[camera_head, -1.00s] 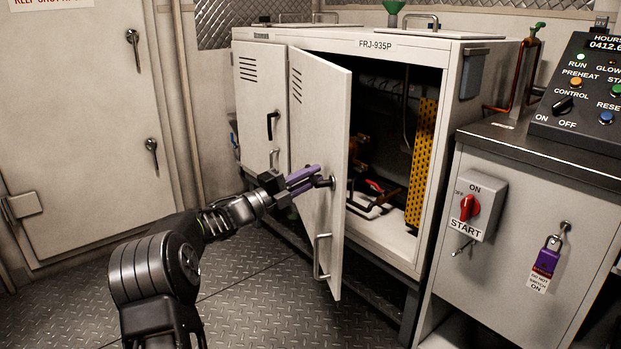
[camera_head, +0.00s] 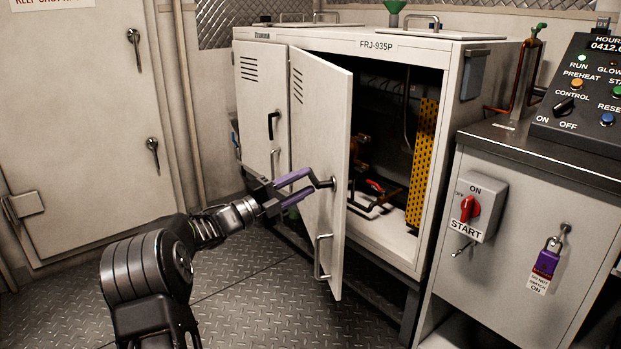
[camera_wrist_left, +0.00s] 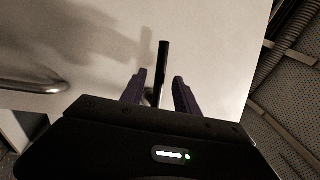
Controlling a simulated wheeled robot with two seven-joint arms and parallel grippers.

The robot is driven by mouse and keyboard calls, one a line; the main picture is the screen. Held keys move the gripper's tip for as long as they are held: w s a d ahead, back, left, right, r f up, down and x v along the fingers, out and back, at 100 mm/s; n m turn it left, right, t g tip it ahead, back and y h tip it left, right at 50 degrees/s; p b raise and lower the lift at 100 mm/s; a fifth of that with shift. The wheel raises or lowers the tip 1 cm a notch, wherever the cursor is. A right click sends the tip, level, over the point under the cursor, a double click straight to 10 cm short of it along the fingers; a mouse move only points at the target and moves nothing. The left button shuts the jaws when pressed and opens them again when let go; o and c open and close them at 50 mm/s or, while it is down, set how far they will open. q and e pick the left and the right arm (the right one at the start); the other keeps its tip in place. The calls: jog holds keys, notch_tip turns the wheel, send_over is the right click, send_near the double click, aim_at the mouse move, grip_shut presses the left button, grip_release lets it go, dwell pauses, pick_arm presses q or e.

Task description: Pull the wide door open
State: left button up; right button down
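The wide door (camera_head: 318,130) of the white cabinet (camera_head: 424,46) stands part open, swung out toward me, with the dark inside showing to its right. Its black lever handle (camera_head: 326,184) sits near the free edge, and a pale bar handle (camera_head: 321,257) is below it. My left gripper (camera_head: 308,183) has purple fingers spread apart, just left of the lever. In the left wrist view the black lever (camera_wrist_left: 161,72) stands ahead of and between the two open fingers (camera_wrist_left: 158,90), with no clear contact. My right gripper is not in view.
A narrower door (camera_head: 262,110) to the left is shut. A grey control cabinet (camera_head: 520,220) with a red switch stands close on the right. The metal floor (camera_head: 250,290) in front of the cabinet is clear. A large wall door (camera_head: 80,130) is at the far left.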

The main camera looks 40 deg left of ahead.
pick_arm(q)
jog(key=v, duration=0.4)
jog(key=shift+s+a+f+p, duration=0.1)
jog(key=shift+s+f+p, duration=0.05)
jog(key=shift+s+p, duration=0.2)
jog(key=shift+w, duration=0.1)
